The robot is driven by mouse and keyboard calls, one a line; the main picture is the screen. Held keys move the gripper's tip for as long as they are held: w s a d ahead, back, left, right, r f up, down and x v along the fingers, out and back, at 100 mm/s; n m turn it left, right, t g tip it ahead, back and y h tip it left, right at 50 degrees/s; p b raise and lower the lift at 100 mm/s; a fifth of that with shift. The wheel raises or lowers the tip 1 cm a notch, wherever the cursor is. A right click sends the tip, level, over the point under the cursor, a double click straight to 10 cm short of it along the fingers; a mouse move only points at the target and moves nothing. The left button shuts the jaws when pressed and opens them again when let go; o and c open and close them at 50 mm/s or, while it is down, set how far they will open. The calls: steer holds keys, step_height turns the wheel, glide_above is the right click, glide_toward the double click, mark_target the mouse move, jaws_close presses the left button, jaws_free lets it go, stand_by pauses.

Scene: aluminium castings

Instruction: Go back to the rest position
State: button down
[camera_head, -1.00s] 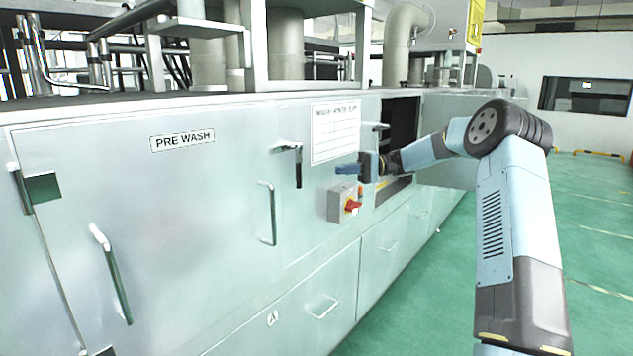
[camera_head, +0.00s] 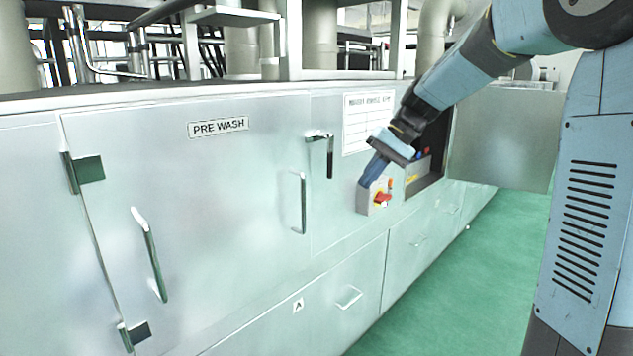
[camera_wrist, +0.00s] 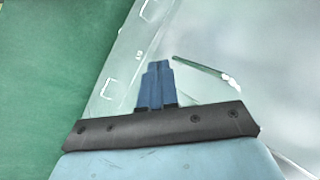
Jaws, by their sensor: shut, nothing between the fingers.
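My gripper (camera_head: 369,181) is at the right of the head view, pointing down and left in front of the metal cabinet (camera_head: 255,225). Its blue fingers are together with nothing between them. They overlap the small grey switch box (camera_head: 365,203) with a red knob in the picture; I cannot tell the gap. In the wrist view my gripper (camera_wrist: 158,64) shows shut, with the cabinet's pale panels and a long handle (camera_wrist: 200,66) beyond the fingertips. No held object shows.
The PRE WASH door (camera_head: 185,190) and its handles project at left. An open compartment (camera_head: 432,165) with its door (camera_head: 503,137) swung out lies behind my arm. Green floor (camera_head: 455,300) is clear at lower right. Pipes and frames stand above the cabinet.

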steer(key=s+d+t+h, duration=0.3)
steer(key=s+d, duration=0.2)
steer(key=s, duration=0.8)
steer(key=s+d+f+t+h, duration=0.1)
steer(key=s+d+t+h, duration=0.2)
steer(key=s, duration=1)
steer(key=d, duration=0.3)
steer(key=shift+d+f+m+t+h, duration=0.25)
steer(key=shift+f+m+t+h, duration=0.05)
steer(key=shift+t, duration=0.1)
